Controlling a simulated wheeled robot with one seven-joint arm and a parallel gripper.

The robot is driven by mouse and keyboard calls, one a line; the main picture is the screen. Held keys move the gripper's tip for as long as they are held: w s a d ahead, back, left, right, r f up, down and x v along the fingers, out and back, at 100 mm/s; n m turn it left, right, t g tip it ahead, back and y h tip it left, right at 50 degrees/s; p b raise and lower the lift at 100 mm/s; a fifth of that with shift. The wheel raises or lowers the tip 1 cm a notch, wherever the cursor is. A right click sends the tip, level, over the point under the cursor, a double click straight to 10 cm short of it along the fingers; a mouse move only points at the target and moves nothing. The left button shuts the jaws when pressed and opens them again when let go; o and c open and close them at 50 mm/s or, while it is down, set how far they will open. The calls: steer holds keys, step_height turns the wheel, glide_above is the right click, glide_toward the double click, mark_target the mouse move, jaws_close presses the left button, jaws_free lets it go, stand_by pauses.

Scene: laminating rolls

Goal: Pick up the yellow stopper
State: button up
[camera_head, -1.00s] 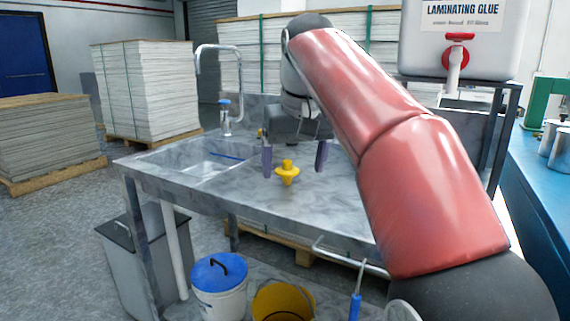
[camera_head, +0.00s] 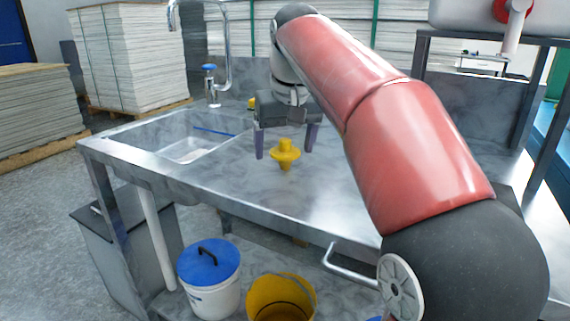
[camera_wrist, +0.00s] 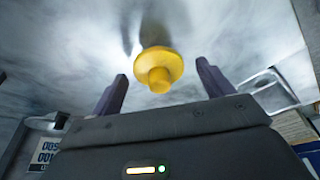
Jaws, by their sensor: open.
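The yellow stopper (camera_head: 285,153) stands on the grey metal worktop (camera_head: 320,203), to the right of the sink.
The sink (camera_head: 185,140) with a tall tap (camera_head: 213,85) is at the left of the worktop. A blue-lidded white bucket (camera_head: 209,280) and a yellow bucket (camera_head: 281,298) stand below the front edge. The worktop around the stopper is clear.

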steer(key=shift+w+f, duration=0.15)
steer(key=shift+f, duration=0.55)
steer(key=c, duration=1.1)
steer(key=shift+r, duration=0.15)
